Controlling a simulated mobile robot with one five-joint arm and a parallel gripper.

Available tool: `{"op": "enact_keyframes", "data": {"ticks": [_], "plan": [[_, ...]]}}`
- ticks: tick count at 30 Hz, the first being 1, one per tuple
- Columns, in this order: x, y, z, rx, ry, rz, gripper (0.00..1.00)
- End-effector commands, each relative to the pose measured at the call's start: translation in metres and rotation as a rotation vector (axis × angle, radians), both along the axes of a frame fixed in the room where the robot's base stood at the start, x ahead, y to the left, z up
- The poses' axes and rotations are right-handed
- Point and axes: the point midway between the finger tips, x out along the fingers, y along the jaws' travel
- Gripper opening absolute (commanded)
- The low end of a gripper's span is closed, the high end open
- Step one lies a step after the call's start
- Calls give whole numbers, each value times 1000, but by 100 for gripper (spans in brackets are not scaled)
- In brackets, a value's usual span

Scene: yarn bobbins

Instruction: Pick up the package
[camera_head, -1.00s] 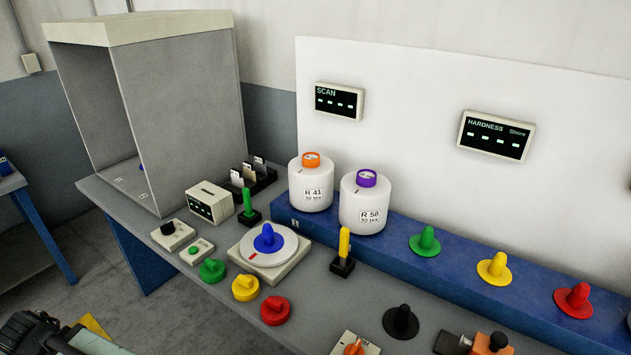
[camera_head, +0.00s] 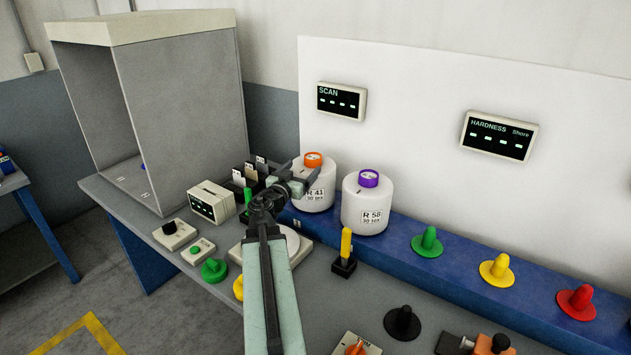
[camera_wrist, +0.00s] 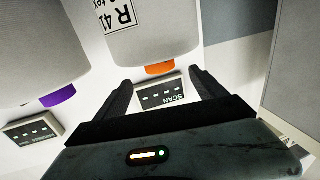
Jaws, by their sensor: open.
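Two white yarn packages stand on the blue ledge. One is the R 41 package (camera_head: 318,198) with an orange top; the other is the R 58 package (camera_head: 364,212) with a purple top. My gripper (camera_head: 302,176) is open and empty, in front of the left side of the R 41 package in the head view. In the wrist view, which looks upside down, my gripper's fingers (camera_wrist: 160,84) are spread below the R 41 package (camera_wrist: 155,32), with its orange top between them. The R 58 package (camera_wrist: 38,55) is at the left. I cannot tell whether the fingers touch anything.
My arm covers part of a turntable (camera_head: 293,240). A yellow peg (camera_head: 345,245), a green peg (camera_head: 247,200) and a card rack (camera_head: 250,180) stand nearby. A grey booth (camera_head: 180,110) stands left.

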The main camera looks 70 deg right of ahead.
Motion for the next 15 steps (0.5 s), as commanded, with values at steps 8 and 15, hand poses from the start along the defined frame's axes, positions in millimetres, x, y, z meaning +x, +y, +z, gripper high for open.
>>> {"op": "enact_keyframes", "data": {"ticks": [8,15], "plan": [[-1,-26,-1,1,0,0,81],[-6,-53,-8,1,0,-3,81]]}}
